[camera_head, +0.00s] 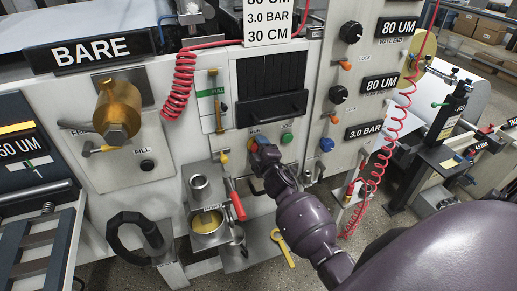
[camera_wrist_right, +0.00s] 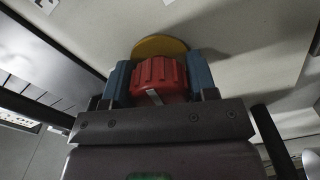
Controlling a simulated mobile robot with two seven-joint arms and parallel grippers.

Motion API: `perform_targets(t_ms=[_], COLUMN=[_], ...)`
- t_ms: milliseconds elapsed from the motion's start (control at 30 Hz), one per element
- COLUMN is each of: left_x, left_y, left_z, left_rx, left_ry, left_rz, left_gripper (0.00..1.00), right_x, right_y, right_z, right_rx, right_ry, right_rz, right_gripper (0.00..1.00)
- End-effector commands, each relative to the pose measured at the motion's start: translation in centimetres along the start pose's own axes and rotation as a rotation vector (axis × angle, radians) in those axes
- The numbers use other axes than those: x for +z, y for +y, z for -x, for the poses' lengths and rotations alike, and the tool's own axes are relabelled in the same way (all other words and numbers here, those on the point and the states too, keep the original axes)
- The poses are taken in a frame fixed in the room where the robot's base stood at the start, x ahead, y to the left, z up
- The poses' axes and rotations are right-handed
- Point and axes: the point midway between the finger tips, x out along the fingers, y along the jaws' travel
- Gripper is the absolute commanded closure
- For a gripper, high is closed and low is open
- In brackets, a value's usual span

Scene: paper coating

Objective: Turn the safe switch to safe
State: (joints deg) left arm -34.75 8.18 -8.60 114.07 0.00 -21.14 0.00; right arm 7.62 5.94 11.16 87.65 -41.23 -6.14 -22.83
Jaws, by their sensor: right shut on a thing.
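The safe switch is a red ribbed knob (camera_wrist_right: 155,78) on a round yellow base (camera_wrist_right: 160,47), with a pale mark on the knob, in the right wrist view. My right gripper (camera_wrist_right: 160,85) is shut on this knob, with one blue finger on each side of it. In the head view the right gripper (camera_head: 265,154) is at the machine's front panel, below the black slotted block, and covers most of the knob. A little red and yellow (camera_head: 258,141) shows at its tip. The switch's lettering is too small to read. My left gripper is not in view.
A green button (camera_head: 287,138) sits just right of the right gripper, and a blue knob (camera_head: 326,144) is farther right. Coiled red hoses (camera_head: 181,82) hang on the left and right. A metal cup and a yellow-filled pot (camera_head: 207,222) stand below left, near a red handle (camera_head: 237,206).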

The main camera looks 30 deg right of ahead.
Motion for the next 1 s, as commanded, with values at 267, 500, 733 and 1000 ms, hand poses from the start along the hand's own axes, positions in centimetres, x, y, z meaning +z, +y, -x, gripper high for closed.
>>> perform_targets(t_ms=[267,500,733,1000], left_x=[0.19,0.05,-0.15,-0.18], left_y=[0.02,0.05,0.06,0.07], left_z=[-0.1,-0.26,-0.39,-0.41], left_rx=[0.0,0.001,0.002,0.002], left_ry=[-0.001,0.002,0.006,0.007], left_rz=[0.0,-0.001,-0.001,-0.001], left_gripper=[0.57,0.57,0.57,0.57], right_x=[-0.08,-0.1,-0.11,-0.1], right_y=[0.05,0.04,0.04,0.04], right_z=[-0.02,-0.02,-0.02,-0.02], right_rx=[0.001,0.001,0.001,0.001], right_ry=[0.003,0.002,0.002,0.002], right_rz=[0.157,0.219,0.233,0.233], right_gripper=[0.71,0.71,0.71,0.46])
